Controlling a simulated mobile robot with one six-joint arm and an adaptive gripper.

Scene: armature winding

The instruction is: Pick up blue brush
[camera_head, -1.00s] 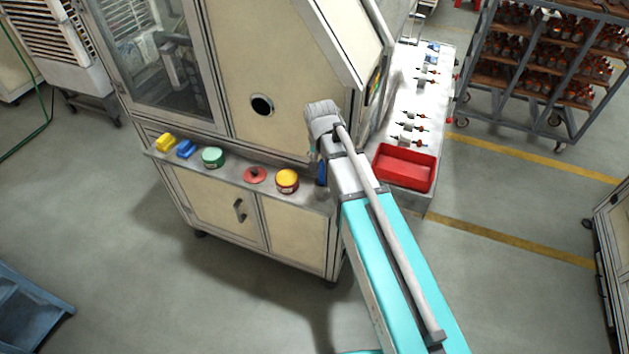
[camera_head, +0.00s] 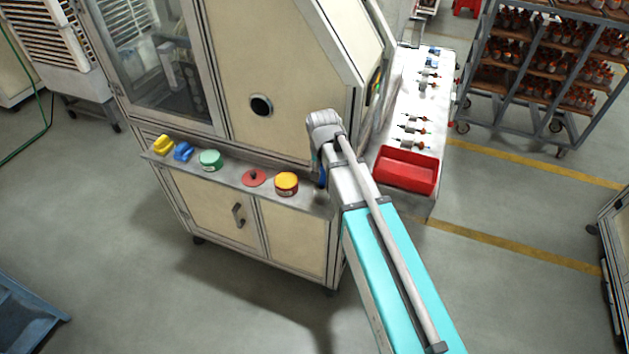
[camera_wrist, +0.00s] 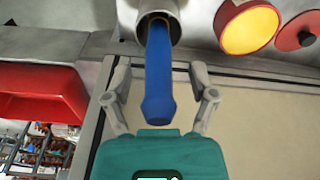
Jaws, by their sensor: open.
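The blue brush (camera_wrist: 158,85) shows its handle in the wrist view, sticking out of a round metal holder (camera_wrist: 150,12). Its other end is hidden inside the holder. My gripper (camera_wrist: 160,68) is open, with one finger on each side of the handle and a gap visible on both sides. In the head view, only a sliver of the blue brush (camera_head: 322,176) shows on the machine's ledge, beside my arm. My gripper is hidden behind the arm there.
On the ledge (camera_head: 222,182) left of the brush stand a yellow-topped red tin (camera_head: 286,184), a red disc (camera_head: 254,177), a green tin (camera_head: 210,160), and blue (camera_head: 183,151) and yellow (camera_head: 162,145) items. A red tray (camera_head: 406,171) lies right of my arm. The machine wall rises behind.

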